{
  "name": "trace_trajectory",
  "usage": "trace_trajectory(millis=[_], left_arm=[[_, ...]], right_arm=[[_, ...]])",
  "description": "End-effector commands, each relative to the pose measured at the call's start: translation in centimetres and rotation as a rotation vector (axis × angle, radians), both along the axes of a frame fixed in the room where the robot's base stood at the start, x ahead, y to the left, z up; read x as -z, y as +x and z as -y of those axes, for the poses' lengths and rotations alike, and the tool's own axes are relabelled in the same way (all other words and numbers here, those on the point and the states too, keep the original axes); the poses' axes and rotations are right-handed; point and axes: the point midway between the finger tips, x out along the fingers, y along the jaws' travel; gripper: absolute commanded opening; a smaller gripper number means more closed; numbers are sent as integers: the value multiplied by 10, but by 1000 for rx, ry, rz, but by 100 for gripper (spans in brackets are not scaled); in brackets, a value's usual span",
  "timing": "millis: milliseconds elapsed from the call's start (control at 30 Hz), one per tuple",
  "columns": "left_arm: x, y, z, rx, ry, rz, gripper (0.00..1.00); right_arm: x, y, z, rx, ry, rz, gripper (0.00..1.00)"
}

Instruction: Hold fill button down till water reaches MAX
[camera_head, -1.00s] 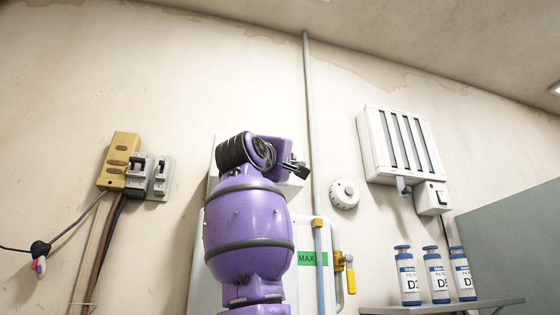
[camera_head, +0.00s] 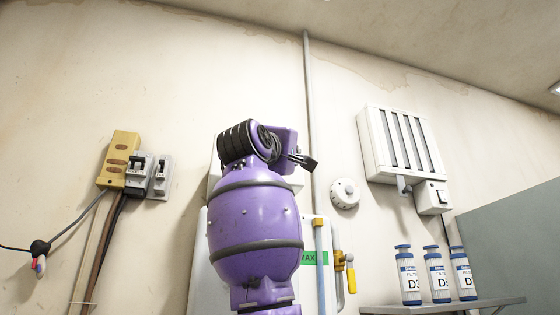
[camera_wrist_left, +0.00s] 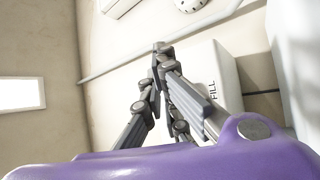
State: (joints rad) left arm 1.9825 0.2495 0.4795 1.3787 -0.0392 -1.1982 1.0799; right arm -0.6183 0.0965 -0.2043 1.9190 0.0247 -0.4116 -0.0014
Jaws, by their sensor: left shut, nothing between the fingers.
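My left gripper (camera_head: 304,161) shows dark and small at the end of my purple arm in the head view, in front of the wall unit. In the left wrist view the gripper (camera_wrist_left: 160,55) is shut and empty, its fingertips together. A white box with the word FILL (camera_wrist_left: 213,90) lies just right of the fingers there. The fill button itself is hidden or cannot be made out. The white tank panel (camera_head: 198,265) stands behind my arm. The green MAX label (camera_head: 315,258) is partly covered by the arm. No water level can be made out. My right gripper is not in view.
A clear tube (camera_head: 320,262) and a yellow-handled valve (camera_head: 350,278) sit right of the arm. A round white dial (camera_head: 344,194) and a vented white unit (camera_head: 401,147) hang on the wall. Several bottles stand on a shelf (camera_head: 450,305). Switches (camera_head: 139,170) are at left.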

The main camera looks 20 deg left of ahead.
Motion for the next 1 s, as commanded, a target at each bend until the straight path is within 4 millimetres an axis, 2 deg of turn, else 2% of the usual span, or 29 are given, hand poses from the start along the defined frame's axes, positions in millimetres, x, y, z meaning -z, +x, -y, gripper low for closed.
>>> trace_trajectory(millis=[200,367,1000], left_arm=[[-1,-20,13,0,1,3,0],[0,-28,19,1,0,2,0],[0,-29,20,0,0,1,0]], right_arm=[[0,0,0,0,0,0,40],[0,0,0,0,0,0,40],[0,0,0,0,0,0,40]])
